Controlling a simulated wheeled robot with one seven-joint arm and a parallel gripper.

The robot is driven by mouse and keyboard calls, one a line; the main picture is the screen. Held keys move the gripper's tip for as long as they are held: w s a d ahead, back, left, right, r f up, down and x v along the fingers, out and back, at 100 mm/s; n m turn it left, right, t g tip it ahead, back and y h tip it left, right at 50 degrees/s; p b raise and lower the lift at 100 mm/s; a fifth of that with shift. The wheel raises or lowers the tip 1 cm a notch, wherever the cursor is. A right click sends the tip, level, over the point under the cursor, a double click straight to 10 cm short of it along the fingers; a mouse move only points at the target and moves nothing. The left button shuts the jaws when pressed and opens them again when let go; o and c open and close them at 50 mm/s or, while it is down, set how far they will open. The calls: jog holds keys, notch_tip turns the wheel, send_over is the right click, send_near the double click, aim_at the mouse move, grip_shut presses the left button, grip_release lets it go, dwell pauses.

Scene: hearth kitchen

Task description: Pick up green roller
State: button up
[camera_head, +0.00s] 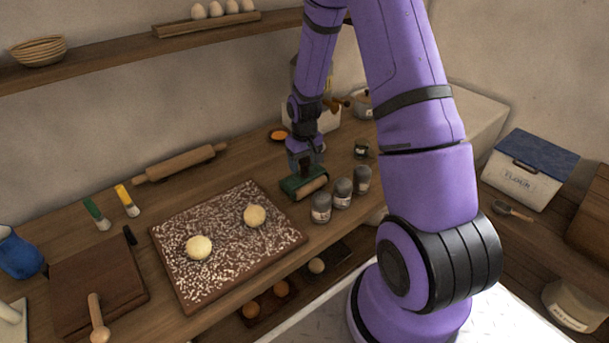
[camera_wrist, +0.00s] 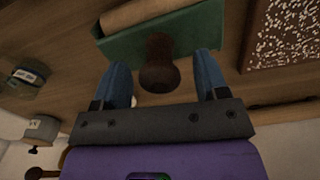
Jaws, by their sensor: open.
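The green roller (camera_head: 291,186) rests on the wooden counter, right of the floured board. It has a green frame and a pale wooden cylinder. In the wrist view the green roller (camera_wrist: 187,31) is at the top, with its dark brown round knob (camera_wrist: 159,66) toward me. My gripper (camera_head: 303,168) is pointing down just above the roller. In the wrist view the two blue fingers of my gripper (camera_wrist: 163,70) are open, one on each side of the knob, with gaps visible. The fingertips partly overlap the green frame in that view; I cannot tell if they touch it.
Several jars (camera_head: 343,192) stand close to the right of the roller. The floured board (camera_head: 220,262) with two dough balls lies to the left. A rolling pin (camera_head: 180,163) lies at the back. A shelf (camera_head: 120,54) runs along the wall above the counter.

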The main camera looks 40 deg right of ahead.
aim_at(304, 174)
jog(key=shift+f, duration=1.3)
jog(key=shift+c, duration=0.2)
jog(key=c, duration=1)
jog(key=shift+r, duration=0.1)
